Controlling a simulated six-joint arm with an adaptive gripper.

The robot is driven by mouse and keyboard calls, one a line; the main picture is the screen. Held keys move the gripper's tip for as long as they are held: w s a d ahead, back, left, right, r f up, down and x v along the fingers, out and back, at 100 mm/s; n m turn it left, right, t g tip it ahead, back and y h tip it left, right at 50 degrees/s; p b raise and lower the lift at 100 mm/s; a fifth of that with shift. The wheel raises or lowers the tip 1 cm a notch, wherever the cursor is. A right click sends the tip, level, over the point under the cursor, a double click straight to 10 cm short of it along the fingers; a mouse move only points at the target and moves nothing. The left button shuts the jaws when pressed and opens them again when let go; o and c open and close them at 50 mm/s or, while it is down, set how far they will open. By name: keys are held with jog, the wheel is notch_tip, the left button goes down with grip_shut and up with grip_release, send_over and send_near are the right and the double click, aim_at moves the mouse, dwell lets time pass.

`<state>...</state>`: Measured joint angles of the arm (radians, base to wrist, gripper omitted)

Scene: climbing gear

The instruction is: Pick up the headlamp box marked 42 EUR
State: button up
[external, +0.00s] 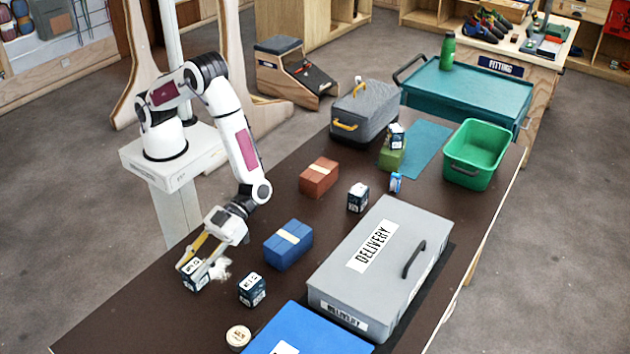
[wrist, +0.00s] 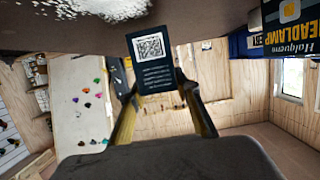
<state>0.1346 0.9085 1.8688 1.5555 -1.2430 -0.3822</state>
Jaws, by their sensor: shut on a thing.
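My gripper (external: 205,262) is at the near left end of the table, pointing down, with its fingers shut on a small dark box (external: 196,277). In the wrist view the box (wrist: 152,64) sits between the fingertips (wrist: 160,100), showing a dark face with a QR code and small print. Its price marking cannot be read. I cannot tell whether it touches the table. A similar dark headlamp box (external: 252,290) stands to its right, and a box lettered HEADLAMP (wrist: 293,55) shows at the wrist view's upper right. Another dark box (external: 358,198) stands mid-table.
A white chalky heap (external: 220,269) lies right beside my gripper. A blue block (external: 288,244), a round tin (external: 238,336), a blue lid (external: 315,335) and a grey DELIVERY case (external: 395,265) are to the right. A red block (external: 319,178) is farther back.

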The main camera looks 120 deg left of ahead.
aim_at(193, 266)
jog(key=shift+r, duration=4.05)
